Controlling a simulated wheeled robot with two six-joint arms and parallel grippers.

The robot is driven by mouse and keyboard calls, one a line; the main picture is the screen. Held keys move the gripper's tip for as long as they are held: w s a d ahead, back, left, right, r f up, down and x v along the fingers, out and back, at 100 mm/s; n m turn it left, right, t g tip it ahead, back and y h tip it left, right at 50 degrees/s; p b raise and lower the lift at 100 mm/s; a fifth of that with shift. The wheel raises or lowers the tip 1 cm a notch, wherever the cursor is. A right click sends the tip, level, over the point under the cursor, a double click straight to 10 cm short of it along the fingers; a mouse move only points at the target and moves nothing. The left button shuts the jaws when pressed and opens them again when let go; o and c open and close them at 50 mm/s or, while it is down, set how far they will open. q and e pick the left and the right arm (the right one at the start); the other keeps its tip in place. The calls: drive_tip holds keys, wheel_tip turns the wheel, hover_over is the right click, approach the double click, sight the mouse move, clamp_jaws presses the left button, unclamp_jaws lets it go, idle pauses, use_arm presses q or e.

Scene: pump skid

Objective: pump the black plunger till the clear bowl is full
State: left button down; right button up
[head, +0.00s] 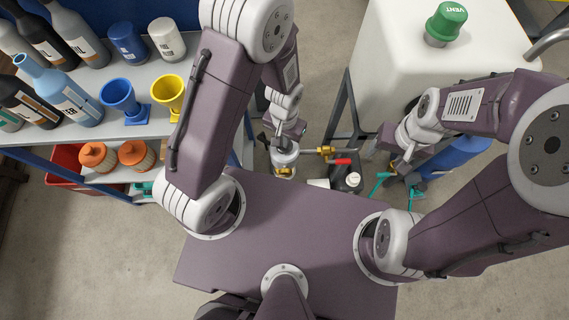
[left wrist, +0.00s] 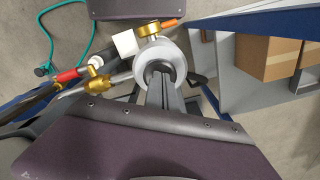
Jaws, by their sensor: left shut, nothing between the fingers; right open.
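A pale grey round pump head (head: 285,158) stands beyond my base's front edge, with brass fittings around it. It also shows in the left wrist view (left wrist: 177,58), with a dark centre that may be the black plunger (left wrist: 158,70). My left gripper (head: 279,140) is shut and empty, directly over the pump head; its fingers (left wrist: 163,88) overlap the dark centre. I cannot tell whether they touch it. The clear bowl cannot be made out; its level is not visible. My right gripper (head: 386,158) is open and empty, off to the right of the pump.
A white tank (head: 405,45) with a green vent cap (head: 446,20) is behind. A shelf (head: 205,92) with bottles and funnels is at left. Teal hose (left wrist: 82,48) lies on the floor.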

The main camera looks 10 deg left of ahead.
use_arm(q)
drive_tip(key=shift+f, duration=0.35)
drive_tip(key=shift+r, duration=0.15)
wheel_tip(320, 180, up, 3)
drive_tip(key=p, duration=0.3)
drive_tip(key=shift+r+p, duration=0.1)
drive_tip(key=shift+p, duration=0.2)
idle(0.3)
